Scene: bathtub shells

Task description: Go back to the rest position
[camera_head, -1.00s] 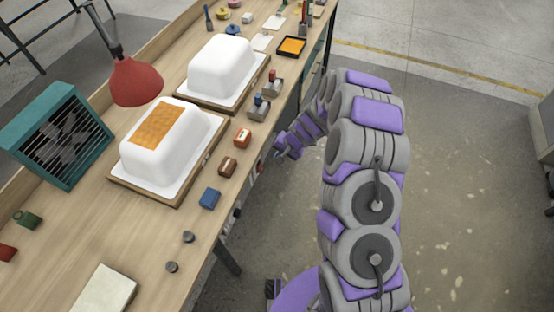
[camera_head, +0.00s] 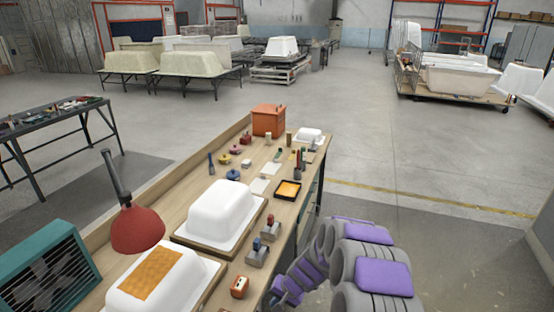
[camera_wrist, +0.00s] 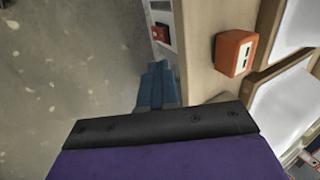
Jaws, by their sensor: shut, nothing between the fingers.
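My purple and grey arm is folded beside the right edge of the workbench (camera_head: 190,184) in the head view. My gripper (camera_wrist: 157,85) shows in the wrist view as blue-grey fingers, shut together with nothing between them. It points along the bench side, just off the edge, over the floor. In the head view the fingers are hidden or too small to tell. Two white bathtub shells stand on wooden boards: the near shell (camera_head: 187,285) has an orange mesh patch (camera_head: 151,274) on top, the far shell (camera_head: 221,210) is bare.
An orange and white block (camera_wrist: 234,52) sits near the bench edge, also seen in the head view (camera_head: 240,287). A red lamp (camera_head: 137,229) and a teal fan (camera_head: 40,265) stand on the left. Open floor (camera_head: 430,215) lies right of the bench.

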